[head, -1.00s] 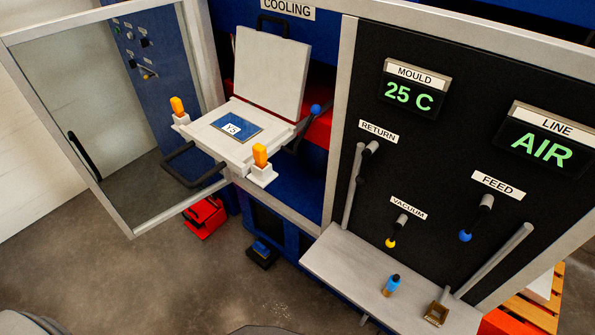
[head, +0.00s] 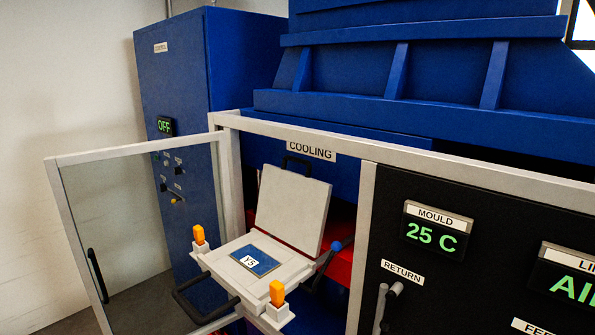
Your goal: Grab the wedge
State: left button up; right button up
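I cannot make out a wedge for certain in the head view. The open mould (head: 241,284) sits in the cooling bay, with its pale lid (head: 293,208) raised at the back. A blue plate marked Y5 (head: 262,263) lies in its lower half. Orange blocks stand upright on the mould's corners, one at the left (head: 199,234) and one at the front right (head: 277,293). Neither of my grippers shows.
A framed glass door (head: 70,205) stands open at the left. A blue cabinet (head: 176,90) showing OFF stands behind it. The black panel (head: 470,235) with MOULD 25 C fills the right. The floor is mostly out of view.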

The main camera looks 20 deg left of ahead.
aim_at(198, 232)
jog(key=z, duration=1.65)
jog(key=k, duration=1.15)
jog(key=u, duration=1.3)
jog(key=i, duration=0.5)
jog(key=u, duration=0.05)
